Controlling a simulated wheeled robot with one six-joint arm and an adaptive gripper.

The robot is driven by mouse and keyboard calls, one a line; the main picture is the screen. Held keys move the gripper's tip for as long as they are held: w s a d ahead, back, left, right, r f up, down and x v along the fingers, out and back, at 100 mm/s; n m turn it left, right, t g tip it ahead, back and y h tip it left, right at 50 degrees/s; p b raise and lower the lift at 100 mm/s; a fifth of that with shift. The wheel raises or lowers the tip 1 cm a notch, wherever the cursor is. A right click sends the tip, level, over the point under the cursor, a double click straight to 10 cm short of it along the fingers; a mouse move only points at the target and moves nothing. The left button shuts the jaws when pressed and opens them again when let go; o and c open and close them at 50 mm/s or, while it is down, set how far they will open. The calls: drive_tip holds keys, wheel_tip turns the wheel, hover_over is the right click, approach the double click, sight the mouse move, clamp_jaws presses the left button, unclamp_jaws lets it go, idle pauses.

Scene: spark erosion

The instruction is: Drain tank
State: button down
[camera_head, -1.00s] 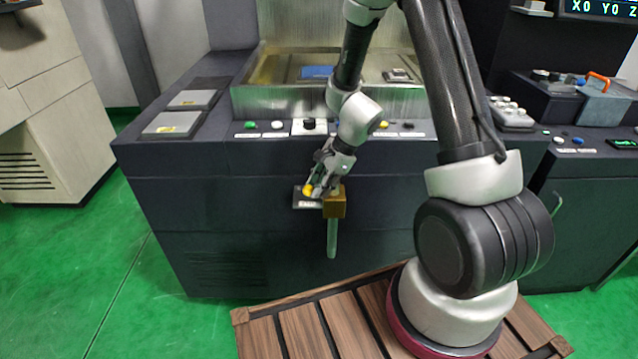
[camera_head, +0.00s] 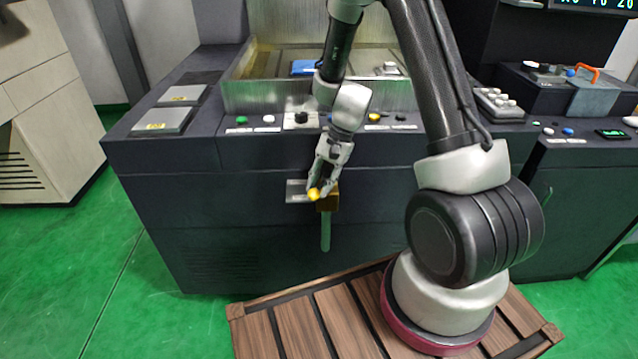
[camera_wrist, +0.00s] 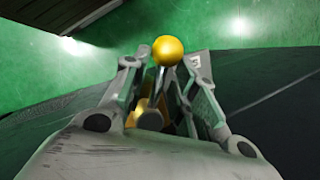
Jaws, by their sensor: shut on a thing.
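The machine's tank (camera_head: 262,97) is a metal-walled basin on top of the dark cabinet. On the cabinet's front a brass-coloured valve body (camera_head: 328,203) with a grey pipe (camera_head: 325,232) pointing down carries a lever ending in a yellow ball knob (camera_head: 313,194). The knob also shows in the wrist view (camera_wrist: 168,50), just past the fingertips. My gripper (camera_head: 318,186) is shut on the lever just behind the knob; in the wrist view its fingers (camera_wrist: 165,75) stand on both sides of the lever.
A small label plate (camera_head: 297,191) sits left of the valve. A row of coloured buttons and a black knob (camera_head: 301,117) line the panel above. A slatted wooden platform (camera_head: 345,318) lies on the green floor. Open floor (camera_head: 165,270) is at the left.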

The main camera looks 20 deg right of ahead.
idle(0.3)
drive_tip(key=c, duration=1.4)
unclamp_jaws()
drive_tip(key=v, duration=1.2)
